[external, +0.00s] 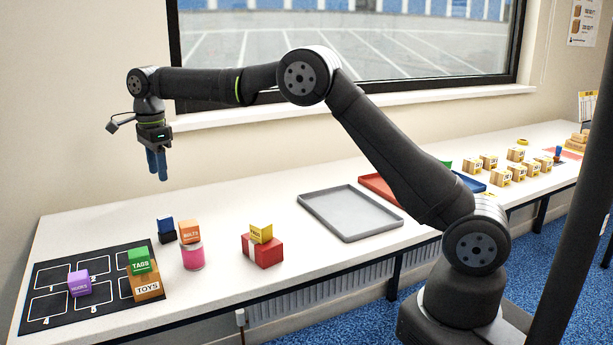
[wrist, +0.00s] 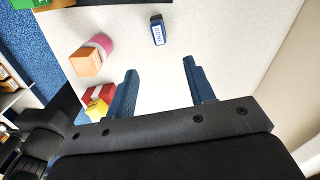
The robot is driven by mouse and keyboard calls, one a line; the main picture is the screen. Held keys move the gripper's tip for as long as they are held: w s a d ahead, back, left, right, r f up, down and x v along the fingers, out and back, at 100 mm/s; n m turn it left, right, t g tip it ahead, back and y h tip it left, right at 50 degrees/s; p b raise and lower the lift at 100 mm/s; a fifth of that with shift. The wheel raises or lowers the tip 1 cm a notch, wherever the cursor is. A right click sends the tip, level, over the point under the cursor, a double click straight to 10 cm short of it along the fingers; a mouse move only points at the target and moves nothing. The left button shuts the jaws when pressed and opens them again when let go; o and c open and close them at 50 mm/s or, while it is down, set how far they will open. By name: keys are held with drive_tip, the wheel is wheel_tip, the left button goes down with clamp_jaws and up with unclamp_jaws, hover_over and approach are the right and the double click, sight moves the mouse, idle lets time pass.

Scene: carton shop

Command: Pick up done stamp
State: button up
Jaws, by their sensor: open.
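The done stamp (wrist: 158,30) is a small dark blue block with a white label on one side, seen beyond my fingertips in the wrist view. In the external view a dark blue block (external: 166,231), which looks like the same stamp, stands on the white table behind the orange block. My gripper (external: 157,165) hangs above the table with its blue fingers pointing down. In the wrist view my gripper (wrist: 160,70) is open with nothing between the fingers. It is apart from the stamp.
An orange block (external: 189,231) rests on a pink can (external: 193,257) close to the stamp. A yellow block (external: 261,233) sits on a red box (external: 262,252) to the right. A black mat (external: 51,314) with blocks lies left, and a grey tray (external: 318,209) stands right.

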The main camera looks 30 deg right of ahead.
hover_over(167, 231)
drive_tip(key=w, duration=0.2)
drive_tip(key=f, duration=1.2)
drive_tip(key=shift+s+d+f, duration=0.15)
drive_tip(key=shift+s, duration=0.1)
drive_tip(key=shift+s+f, duration=0.15)
drive_tip(key=shift+f, duration=2.6)
clamp_jaws()
